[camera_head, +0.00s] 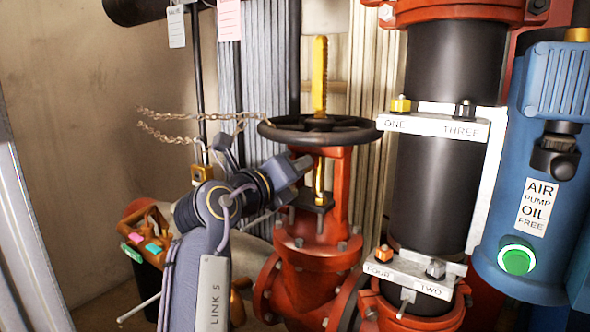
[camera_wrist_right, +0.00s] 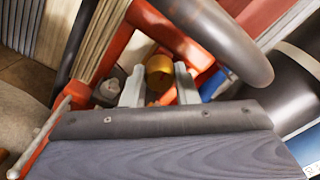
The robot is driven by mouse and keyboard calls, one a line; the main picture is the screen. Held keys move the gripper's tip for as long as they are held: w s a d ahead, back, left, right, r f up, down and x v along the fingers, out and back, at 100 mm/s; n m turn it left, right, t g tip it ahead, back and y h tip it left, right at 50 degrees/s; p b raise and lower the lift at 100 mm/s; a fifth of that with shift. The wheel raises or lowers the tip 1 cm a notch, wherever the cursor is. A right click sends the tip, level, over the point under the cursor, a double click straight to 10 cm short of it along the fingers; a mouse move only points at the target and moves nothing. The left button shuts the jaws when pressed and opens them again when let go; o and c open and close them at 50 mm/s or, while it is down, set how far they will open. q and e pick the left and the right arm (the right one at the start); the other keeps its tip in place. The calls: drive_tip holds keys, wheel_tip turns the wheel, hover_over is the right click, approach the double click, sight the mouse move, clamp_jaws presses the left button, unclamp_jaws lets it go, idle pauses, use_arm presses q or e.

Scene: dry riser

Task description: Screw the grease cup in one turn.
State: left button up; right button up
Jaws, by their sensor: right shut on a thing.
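The red valve (camera_head: 305,258) stands upright in the head view, with a dark handwheel (camera_head: 320,130) on top and a yellow stem (camera_head: 319,75) through it. My right gripper (camera_head: 304,163) reaches in from the left, just below the wheel rim, at the valve's red yoke. In the right wrist view its two pale fingers (camera_wrist_right: 160,84) are shut on a round brass-coloured piece, which looks like the grease cup (camera_wrist_right: 159,68). The cup is hidden in the head view, and its thread and seat cannot be made out. My left gripper is not in view.
A chain (camera_head: 190,118) hangs left of the handwheel, with a brass padlock (camera_head: 201,174) near it. The black pipe (camera_head: 430,195) with labelled clamps and a blue air pump (camera_head: 540,190) stand to the right. An orange tool bag (camera_head: 146,232) sits lower left.

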drive_tip(key=shift+f, duration=0.1)
drive_tip(key=o, duration=1)
drive_tip(key=p+v, duration=0.2)
drive_tip(key=v, duration=0.5)
drive_tip(key=shift+s+a, duration=0.2)
drive_tip(key=shift+s, duration=0.05)
